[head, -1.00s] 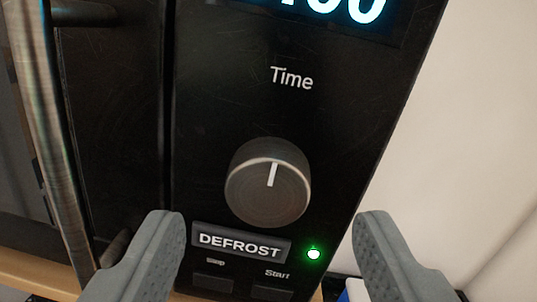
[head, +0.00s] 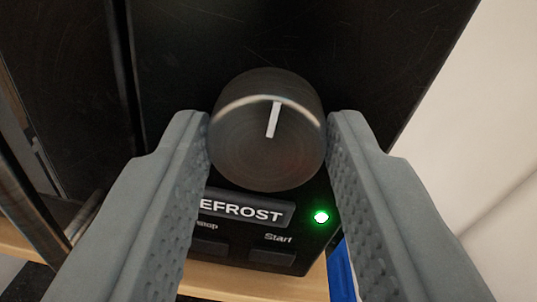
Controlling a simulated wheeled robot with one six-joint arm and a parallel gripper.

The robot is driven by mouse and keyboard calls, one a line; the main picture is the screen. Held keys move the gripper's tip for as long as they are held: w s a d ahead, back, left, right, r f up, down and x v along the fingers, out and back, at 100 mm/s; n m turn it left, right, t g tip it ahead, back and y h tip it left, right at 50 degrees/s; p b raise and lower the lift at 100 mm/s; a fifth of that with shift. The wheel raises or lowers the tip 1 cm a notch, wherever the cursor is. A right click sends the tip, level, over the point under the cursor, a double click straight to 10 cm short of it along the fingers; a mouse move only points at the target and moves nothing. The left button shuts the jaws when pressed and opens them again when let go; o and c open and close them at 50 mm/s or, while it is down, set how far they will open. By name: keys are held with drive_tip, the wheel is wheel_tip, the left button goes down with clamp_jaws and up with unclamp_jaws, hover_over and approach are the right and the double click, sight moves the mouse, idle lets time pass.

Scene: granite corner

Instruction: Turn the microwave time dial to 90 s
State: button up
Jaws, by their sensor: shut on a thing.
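The microwave (head: 370,70) has a black front panel. Its time dial (head: 265,150) is a dark round knob with a white pointer line, which points almost straight up, leaning slightly right. My gripper (head: 268,145) is shut on the dial, one grey finger against its left side and one against its right. The display and the "Time" label are out of view, so the set time cannot be read.
Below the dial are a DEFROST label (head: 245,210), a lit green light (head: 321,217), and Stop (head: 207,246) and Start (head: 272,258) buttons. A blue object (head: 341,272) stands at lower right. A pale wall (head: 470,150) is at right, the metal door handle (head: 30,205) at left.

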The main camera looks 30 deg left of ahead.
drive_tip(key=shift+m, duration=0.3)
drive_tip(key=m, duration=0.3)
drive_tip(key=shift+m, duration=0.4)
drive_tip(key=m, duration=0.4)
drive_tip(key=shift+m+t, duration=0.3)
drive_tip(key=shift+m, duration=0.1)
drive_tip(key=m, duration=0.4)
drive_tip(key=shift+f+m+t, duration=0.1)
drive_tip(key=shift+m+t, duration=0.2)
drive_tip(key=shift+m, duration=0.1)
drive_tip(key=shift+m+h, duration=0.3)
drive_tip(key=shift+m, duration=2)
drive_tip(key=o, duration=1)
